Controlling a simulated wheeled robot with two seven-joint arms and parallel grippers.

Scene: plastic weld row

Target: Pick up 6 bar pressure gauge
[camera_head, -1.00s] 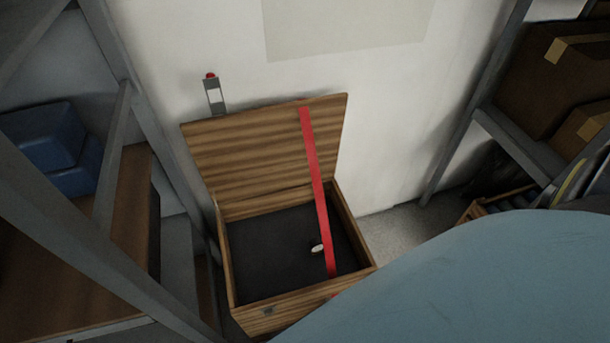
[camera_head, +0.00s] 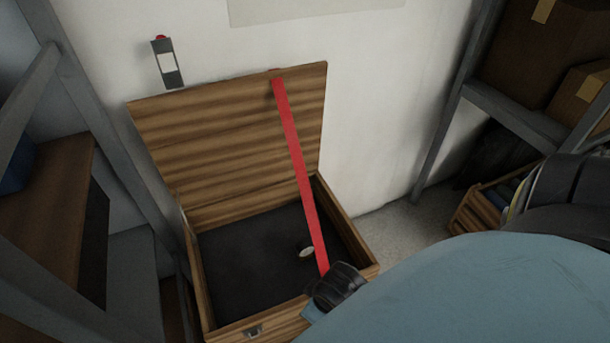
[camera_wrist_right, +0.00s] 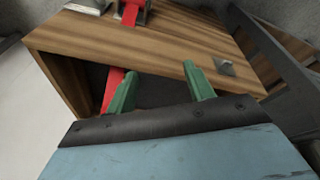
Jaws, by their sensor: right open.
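A small round white-faced gauge (camera_head: 307,252) lies on the dark floor of an open wooden box (camera_head: 190,265), just left of the red strap (camera_head: 302,175). Its markings are too small to read. The gauge is not visible in the right wrist view. My right gripper (camera_wrist_right: 160,88) is open, with two green fingers apart and nothing seen between them. In the right wrist view it is at the box's wooden wall (camera_wrist_right: 150,45), near a metal latch (camera_wrist_right: 225,67). In the head view, my right arm covers the box's front right corner. My left gripper is not in view.
The box's lid (camera_head: 230,140) stands open towards the white wall, with the strap running from it down to the front. Grey shelving (camera_head: 70,110) stands close on the left. Shelves with cardboard boxes (camera_head: 580,90) and a wooden crate (camera_head: 480,210) are on the right.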

